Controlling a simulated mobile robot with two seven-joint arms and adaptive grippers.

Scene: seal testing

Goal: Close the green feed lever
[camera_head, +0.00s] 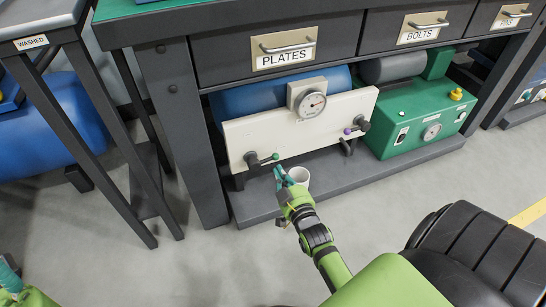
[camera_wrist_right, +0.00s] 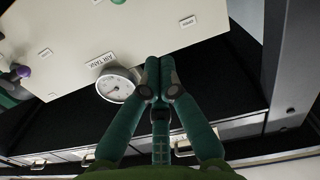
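The green feed lever (camera_head: 275,156) sits at the lower left of a white panel (camera_head: 325,115). Its dark arm points right from its pivot, roughly level, and ends in a green ball. In the right wrist view a green ball (camera_wrist_right: 118,1) shows only at the top edge. My right gripper (camera_head: 279,172) is just below the ball in the head view, apparently not touching it. In the right wrist view its teal fingers (camera_wrist_right: 160,62) meet at the tips, with nothing seen between them. A teal part of my left gripper (camera_head: 8,272) shows at the lower left; its fingers are cut off.
A purple-knobbed lever (camera_head: 348,131) is at the panel's right, with a gauge (camera_head: 311,103) at its top. A green machine (camera_head: 420,115) is at right. Drawers hang above; the floor in front is open.

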